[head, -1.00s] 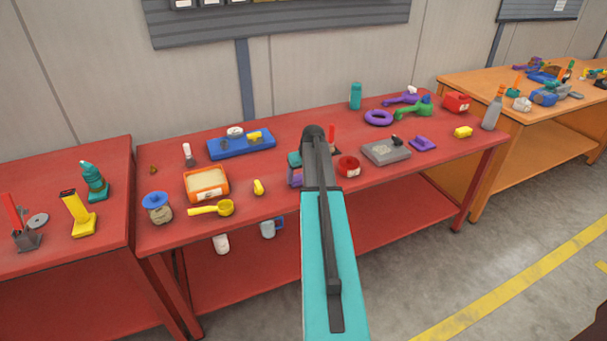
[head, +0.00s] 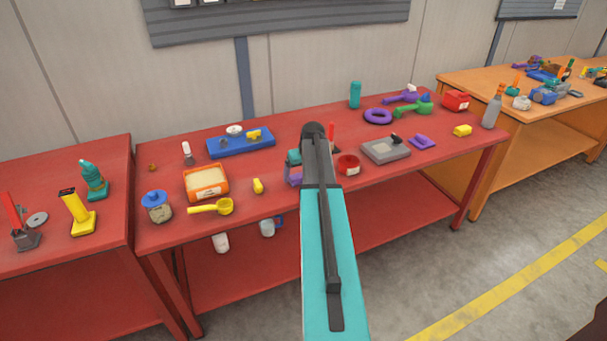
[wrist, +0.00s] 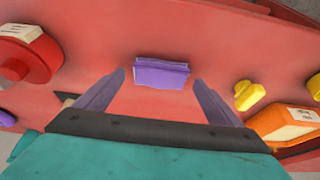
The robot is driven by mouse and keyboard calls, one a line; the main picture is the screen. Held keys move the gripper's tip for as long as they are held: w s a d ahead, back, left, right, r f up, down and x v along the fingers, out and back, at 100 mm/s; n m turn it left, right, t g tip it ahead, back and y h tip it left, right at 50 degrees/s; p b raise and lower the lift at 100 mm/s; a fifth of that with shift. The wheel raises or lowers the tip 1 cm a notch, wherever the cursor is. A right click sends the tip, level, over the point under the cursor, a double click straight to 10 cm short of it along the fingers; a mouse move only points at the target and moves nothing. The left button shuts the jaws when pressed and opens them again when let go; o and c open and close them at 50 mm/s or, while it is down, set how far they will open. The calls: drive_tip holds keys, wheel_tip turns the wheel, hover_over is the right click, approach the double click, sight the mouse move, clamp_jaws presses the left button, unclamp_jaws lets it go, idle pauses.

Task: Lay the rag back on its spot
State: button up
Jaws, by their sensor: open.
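A purple folded piece (wrist: 161,73), which looks like the rag, lies on the red bench top in the wrist view. My gripper (wrist: 158,78) is open, with one purple finger to each side of the piece in the picture. The fingers do not close on it, and I cannot tell how high they are above the bench. In the head view my arm covers much of this place. A purple patch (head: 294,179) shows just left of the arm; I cannot tell whether it is the rag or a finger.
A red roll holder (head: 348,164) stands right of my arm, and a yellow block (head: 258,186) and an orange bin (head: 206,183) stand left. A grey tray (head: 385,151) and a blue tray (head: 240,145) lie farther off. Bare red bench (head: 285,210) shows along the front.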

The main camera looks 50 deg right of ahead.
drive_tip(key=b+v, duration=0.1)
drive_tip(key=v, duration=1)
drive_tip(key=shift+r+b, duration=0.25)
drive_tip(key=shift+b, duration=0.15)
idle(0.3)
drive_tip(key=shift+s+f, duration=0.1)
